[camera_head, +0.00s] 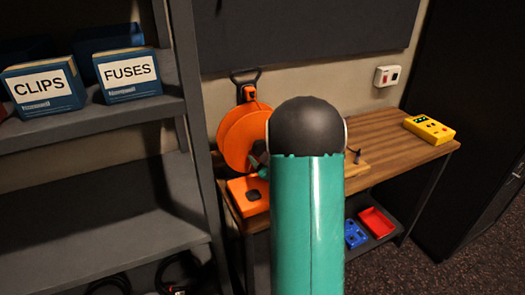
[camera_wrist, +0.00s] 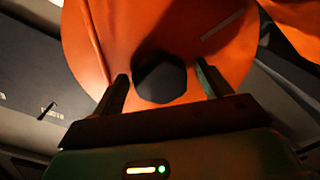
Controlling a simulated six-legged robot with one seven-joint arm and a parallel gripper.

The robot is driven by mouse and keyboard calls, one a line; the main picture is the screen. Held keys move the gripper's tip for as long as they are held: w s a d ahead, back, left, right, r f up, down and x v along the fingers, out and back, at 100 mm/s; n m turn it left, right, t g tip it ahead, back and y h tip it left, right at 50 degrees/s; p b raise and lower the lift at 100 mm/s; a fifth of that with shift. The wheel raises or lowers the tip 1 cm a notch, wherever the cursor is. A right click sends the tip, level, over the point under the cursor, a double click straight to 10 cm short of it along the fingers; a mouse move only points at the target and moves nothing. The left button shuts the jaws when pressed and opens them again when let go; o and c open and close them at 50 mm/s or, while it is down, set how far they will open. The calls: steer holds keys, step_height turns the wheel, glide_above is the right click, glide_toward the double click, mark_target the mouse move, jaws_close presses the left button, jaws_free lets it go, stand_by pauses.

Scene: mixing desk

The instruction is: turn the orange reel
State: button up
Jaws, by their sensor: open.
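The orange reel (camera_head: 238,138) is a large disc at the left end of the wooden desk, below an orange clip on a dark hook. My arm hides its right part in the head view. In the wrist view the reel (camera_wrist: 95,50) fills the upper middle, with a dark hub (camera_wrist: 160,78) at its centre. My gripper (camera_wrist: 165,85) is open, with one finger on each side of the hub in the picture. I cannot tell whether the fingers touch the reel. In the head view the gripper is mostly hidden behind my arm.
An orange box (camera_head: 246,198) sits on the desk (camera_head: 395,140) below the reel. A yellow device (camera_head: 429,129) stands at the desk's right end. A grey shelf (camera_head: 90,122) with blue CLIPS and FUSES boxes stands close on the left. A red tray (camera_head: 377,222) lies under the desk.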

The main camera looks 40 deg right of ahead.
steer(key=shift+w, duration=0.1)
steer(key=c, duration=1.4)
